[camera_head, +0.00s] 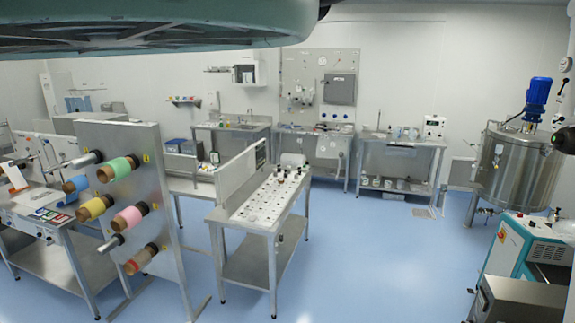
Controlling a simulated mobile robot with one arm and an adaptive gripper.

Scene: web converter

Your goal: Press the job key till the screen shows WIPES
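I cannot make out a job key or a screen reading WIPES in the camera_head view. A small white box with a dark display area (434,127) stands on the back bench, too small to read. My gripper cannot be made out in this view.
A steel table (262,226) with small items on its perforated top stands mid-room. A steel tank with a blue motor (517,165) stands at the right. Benches line the back wall. Blue floor (385,255) is open between the table and the machine.

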